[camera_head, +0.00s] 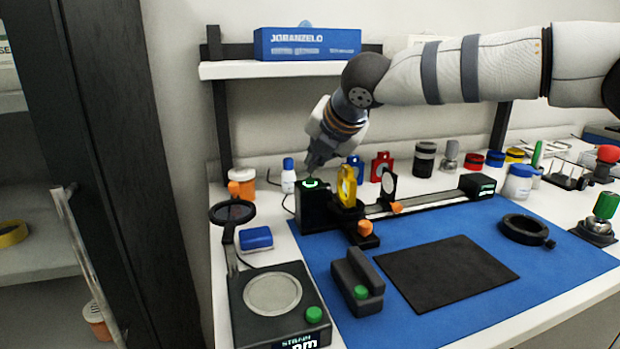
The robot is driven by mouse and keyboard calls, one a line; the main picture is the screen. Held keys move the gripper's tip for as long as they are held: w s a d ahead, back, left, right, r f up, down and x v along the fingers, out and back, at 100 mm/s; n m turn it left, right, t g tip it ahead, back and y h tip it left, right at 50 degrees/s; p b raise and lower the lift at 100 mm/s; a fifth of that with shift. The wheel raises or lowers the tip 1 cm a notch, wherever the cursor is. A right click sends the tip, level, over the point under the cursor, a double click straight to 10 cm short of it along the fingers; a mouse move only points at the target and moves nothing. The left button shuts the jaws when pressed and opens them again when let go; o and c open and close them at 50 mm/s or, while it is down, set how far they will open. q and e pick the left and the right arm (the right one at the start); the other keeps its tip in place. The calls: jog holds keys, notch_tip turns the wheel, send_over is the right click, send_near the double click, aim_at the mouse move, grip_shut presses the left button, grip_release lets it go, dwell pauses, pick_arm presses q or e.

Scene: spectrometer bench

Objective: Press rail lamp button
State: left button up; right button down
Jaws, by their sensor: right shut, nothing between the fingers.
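The rail lamp is a black box (316,212) at the left end of the optical rail (430,202). Its button (311,184) on top glows green around its rim. My right gripper (314,168) points down just above the button, with its fingers shut and empty. I cannot tell whether the fingertips touch the button. My right arm reaches in from the right, over the rail. My left gripper is not in view.
The blue mat (470,318) has bare room in front.

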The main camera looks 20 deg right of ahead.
jog(key=shift+f, duration=0.1)
jog(key=shift+f, duration=0.35)
jog(key=shift+f, duration=0.3)
dwell(0.3)
jog(key=shift+r, duration=0.7)
jog(key=shift+r, duration=0.1)
notch_tip(320, 180, up, 6)
jog(key=shift+f, duration=0.1)
